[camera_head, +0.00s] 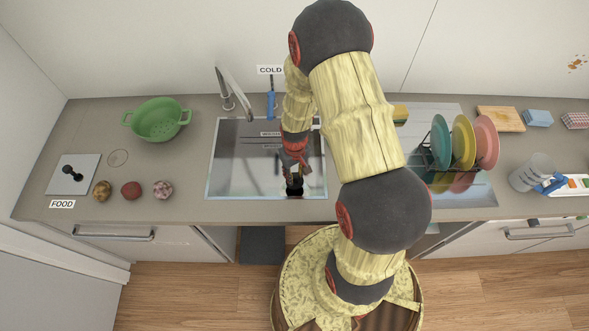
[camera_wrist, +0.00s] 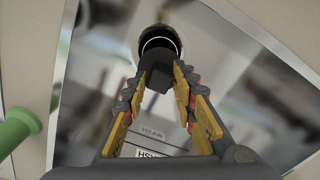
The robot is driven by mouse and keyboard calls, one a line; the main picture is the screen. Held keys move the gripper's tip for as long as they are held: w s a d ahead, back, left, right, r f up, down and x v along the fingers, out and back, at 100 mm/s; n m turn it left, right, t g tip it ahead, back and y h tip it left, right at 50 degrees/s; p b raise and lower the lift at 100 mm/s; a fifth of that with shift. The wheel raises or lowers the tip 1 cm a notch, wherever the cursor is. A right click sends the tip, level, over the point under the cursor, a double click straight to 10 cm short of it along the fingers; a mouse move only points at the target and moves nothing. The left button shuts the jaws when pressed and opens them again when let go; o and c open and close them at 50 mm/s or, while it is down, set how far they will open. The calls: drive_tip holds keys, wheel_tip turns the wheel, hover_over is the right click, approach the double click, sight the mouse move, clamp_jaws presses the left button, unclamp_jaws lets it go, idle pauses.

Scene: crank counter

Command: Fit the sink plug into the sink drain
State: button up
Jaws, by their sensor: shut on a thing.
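My gripper (camera_head: 294,172) is low over the front right part of the sink basin (camera_head: 232,182), pointing down. In the wrist view, my gripper (camera_wrist: 160,76) has its yellow-padded fingers closed around a black piece (camera_wrist: 156,84), which appears to be the sink plug. Beyond the fingertips is a round dark shape with a thin bright rim, apparently at the sink drain (camera_wrist: 160,40). The black piece overlaps its lower edge. Whether the plug is in the drain or just above it cannot be told. In the head view the gripper partly hides this dark spot (camera_head: 295,191).
A faucet (camera_head: 232,90) and a blue-handled lever (camera_head: 271,104) stand behind the sink. A green colander (camera_head: 157,120) and several round foods (camera_head: 131,190) are to the left. A dish rack with plates (camera_head: 463,142) stands right. My arm covers the sink's right side.

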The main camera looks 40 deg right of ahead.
sight(295, 183)
wheel_tip(295, 183, down, 2)
drive_tip(key=shift+f+b, duration=0.25)
drive_tip(key=shift+b, duration=0.1)
drive_tip(key=shift+f, duration=0.1)
drive_tip(key=shift+f+b, duration=1.55)
drive_tip(key=shift+f, duration=0.4)
drive_tip(key=shift+f+m+b, duration=0.3)
drive_tip(key=shift+f+b, duration=0.7)
drive_tip(key=shift+f, duration=0.4)
drive_tip(key=o, duration=1.1)
